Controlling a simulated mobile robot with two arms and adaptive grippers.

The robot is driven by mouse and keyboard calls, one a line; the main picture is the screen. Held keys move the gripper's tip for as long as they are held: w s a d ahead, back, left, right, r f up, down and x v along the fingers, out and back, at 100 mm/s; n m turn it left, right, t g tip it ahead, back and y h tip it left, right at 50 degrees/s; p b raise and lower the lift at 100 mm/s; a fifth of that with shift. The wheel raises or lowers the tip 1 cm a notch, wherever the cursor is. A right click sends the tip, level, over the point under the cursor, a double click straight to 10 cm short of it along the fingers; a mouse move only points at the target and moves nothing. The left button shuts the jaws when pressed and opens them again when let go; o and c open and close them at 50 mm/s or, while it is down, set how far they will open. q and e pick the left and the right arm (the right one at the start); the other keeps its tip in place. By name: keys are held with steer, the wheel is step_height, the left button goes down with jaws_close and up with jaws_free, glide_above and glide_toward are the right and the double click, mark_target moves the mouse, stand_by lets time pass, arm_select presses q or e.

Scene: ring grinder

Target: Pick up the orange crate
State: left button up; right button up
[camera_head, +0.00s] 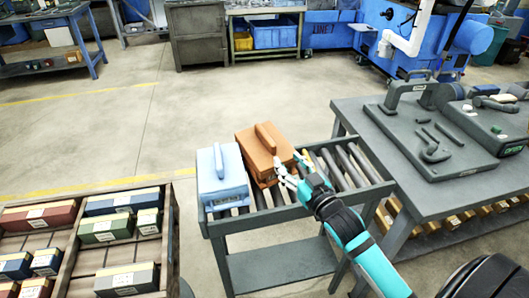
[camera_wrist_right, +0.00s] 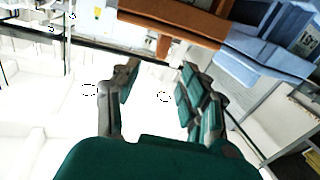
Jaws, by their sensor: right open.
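The orange crate (camera_head: 262,153) sits on a grey roller stand (camera_head: 240,226), with a raised handle bar on its top. My right gripper (camera_head: 284,171) is at the crate's right front side in the head view. In the right wrist view the gripper (camera_wrist_right: 158,80) is open with nothing between its fingers, and the orange crate (camera_wrist_right: 185,28) shows beyond the fingertips. Whether a finger touches the crate cannot be told. My left gripper is not in view.
A light blue crate (camera_head: 222,178) stands close on the orange crate's left. A grey table (camera_head: 350,112) with fixtures stands right. A rack (camera_head: 173,240) of coloured boxes is at lower left. Bare rollers (camera_head: 345,165) lie right of the orange crate. Open floor lies behind.

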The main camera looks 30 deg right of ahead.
glide_toward(266, 134)
steer(key=w, duration=0.2)
steer(key=w+f, duration=0.1)
steer(key=w, duration=0.1)
steer(key=shift+w+p, duration=0.25)
steer(key=shift+p, duration=0.15)
steer(key=w, duration=0.1)
steer(key=w+p, duration=0.1)
steer(key=w, duration=0.2)
steer(key=shift+w+a+r, duration=0.1)
steer(key=shift+w+r, duration=0.25)
steer(key=shift+w+f, duration=0.1)
steer(key=shift+w, duration=0.35)
steer(key=shift+s, duration=0.1)
jaws_close()
